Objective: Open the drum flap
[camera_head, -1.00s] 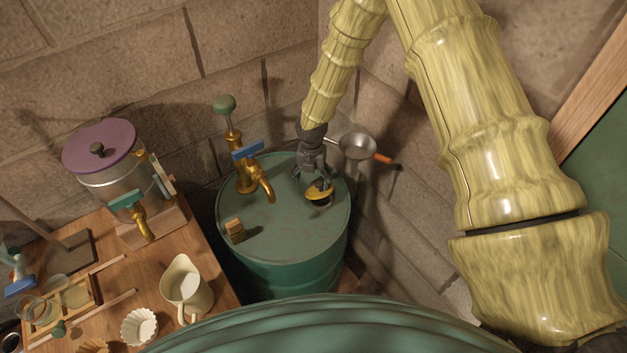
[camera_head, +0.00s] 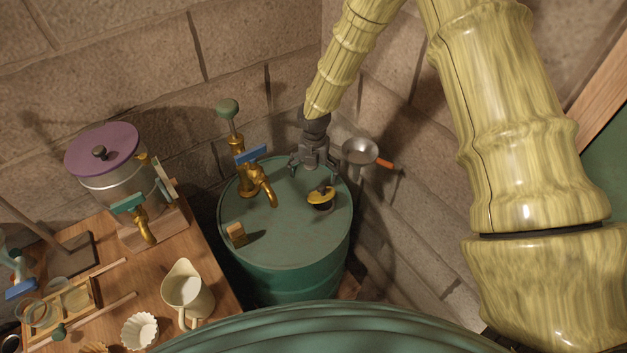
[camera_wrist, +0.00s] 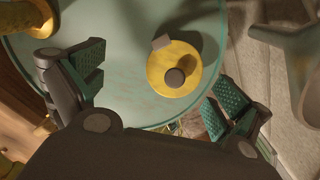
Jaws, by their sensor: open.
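The green drum (camera_head: 285,240) stands in the corner. Its flap, a small yellow disc (camera_head: 321,196) with a dark knob, is on the right part of the lid. A dark patch shows along its near edge; I cannot tell whether this is a gap or a shadow. In the wrist view the round yellow flap (camera_wrist: 163,78) faces the camera, with a small grey block at its edge. My gripper (camera_head: 315,172) is open and empty, above and a little behind the flap. In the wrist view its spread fingers lie on either side of the flap, apart from it.
A brass tap with a blue handle (camera_head: 249,155) rises from the lid left of my gripper. A funnel with an orange handle (camera_head: 360,151) is at the right. A wooden block (camera_head: 236,233) sits on the lid. A table with a jug (camera_head: 187,291) stands left.

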